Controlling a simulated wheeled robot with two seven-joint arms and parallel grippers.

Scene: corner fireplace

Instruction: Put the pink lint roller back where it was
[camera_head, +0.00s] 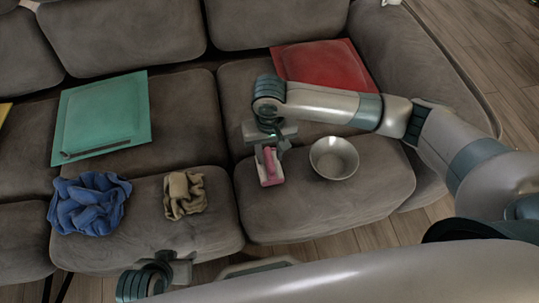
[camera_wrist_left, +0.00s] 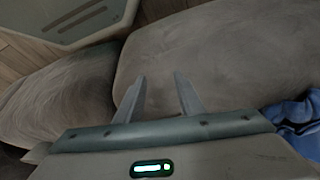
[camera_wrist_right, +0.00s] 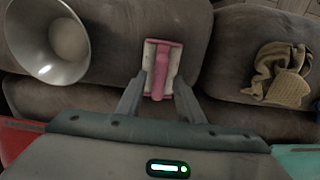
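The pink lint roller (camera_head: 269,168) lies on the front of the right-hand sofa seat, beside the metal bowl. My right gripper (camera_head: 269,144) is just above and behind it, pointing down. In the right wrist view the roller (camera_wrist_right: 162,68), pink with white parts, shows just ahead of and between the right fingertips (camera_wrist_right: 161,84). Those fingers stand apart; whether they touch the roller cannot be told. My left gripper (camera_head: 183,262) is low at the sofa's front edge. In the left wrist view its fingers (camera_wrist_left: 160,80) are apart with nothing between them.
A metal bowl (camera_head: 334,157) stands right of the roller. A tan cloth (camera_head: 184,195) and blue cloth (camera_head: 88,204) lie on the seat to the left. A green square (camera_head: 100,115) and a red square (camera_head: 322,66) lie farther back. A seam separates the cushions.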

